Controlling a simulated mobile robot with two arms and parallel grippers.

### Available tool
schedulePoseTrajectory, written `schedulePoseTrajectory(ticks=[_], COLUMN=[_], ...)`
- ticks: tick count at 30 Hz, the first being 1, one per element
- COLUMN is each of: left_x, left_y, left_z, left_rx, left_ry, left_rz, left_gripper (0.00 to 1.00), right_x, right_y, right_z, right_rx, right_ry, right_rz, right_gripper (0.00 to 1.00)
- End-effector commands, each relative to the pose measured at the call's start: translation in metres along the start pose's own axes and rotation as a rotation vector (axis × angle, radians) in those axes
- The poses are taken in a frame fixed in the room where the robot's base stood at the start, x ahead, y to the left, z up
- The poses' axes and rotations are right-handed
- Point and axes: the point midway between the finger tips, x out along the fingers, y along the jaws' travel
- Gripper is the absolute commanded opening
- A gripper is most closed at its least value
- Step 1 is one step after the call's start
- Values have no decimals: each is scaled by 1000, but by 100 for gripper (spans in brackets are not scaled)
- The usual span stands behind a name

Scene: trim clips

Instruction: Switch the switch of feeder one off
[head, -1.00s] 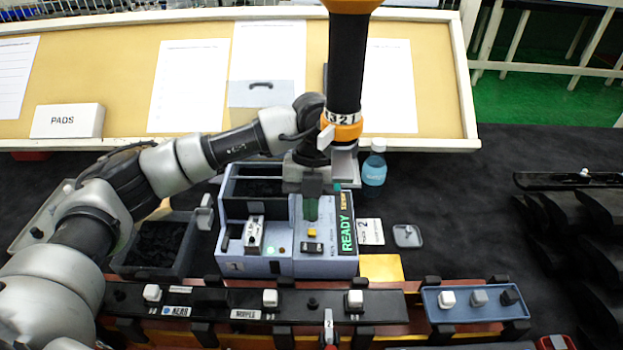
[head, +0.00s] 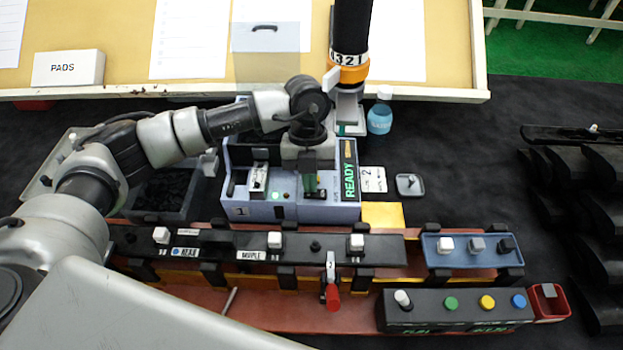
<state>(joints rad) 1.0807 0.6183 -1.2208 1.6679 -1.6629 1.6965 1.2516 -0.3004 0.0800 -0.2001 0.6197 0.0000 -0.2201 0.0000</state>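Feeder one is the blue-grey unit (head: 262,212) marked "1" in the middle of the head view, with a green "READY" display on its right side. A metal plate with a small pale lever (head: 259,178), which looks like its switch, is on the left of its top. A green light (head: 276,196) glows beside it. My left gripper (head: 310,190) points down over the right part of the feeder, right of the lever and apart from it. Its fingers look close together, but any gap is unclear. It hides part of the feeder top. My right gripper is out of view.
A black hopper (head: 165,190) stands left of the feeder. A blue bottle (head: 380,116) and an upright orange-banded column (head: 349,70) stand behind. A clip rail (head: 222,243) and a button box (head: 425,308) lie in front.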

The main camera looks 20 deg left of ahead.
Motion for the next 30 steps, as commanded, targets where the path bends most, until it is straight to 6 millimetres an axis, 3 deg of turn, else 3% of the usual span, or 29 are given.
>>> schedulePoseTrajectory(ticks=[1, 3, 30], left_x=[12, 4, 0], left_y=[4, 2, -14], left_z=[4, 1, 0], left_rx=[11, 20, 18], left_ry=[-1, -1, -1], left_rz=[-54, -64, -61], left_gripper=[0, 0, 0], right_x=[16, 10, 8], right_y=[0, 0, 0], right_z=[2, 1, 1], right_rx=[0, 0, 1], right_ry=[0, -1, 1], right_rz=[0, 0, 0], right_gripper=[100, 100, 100])
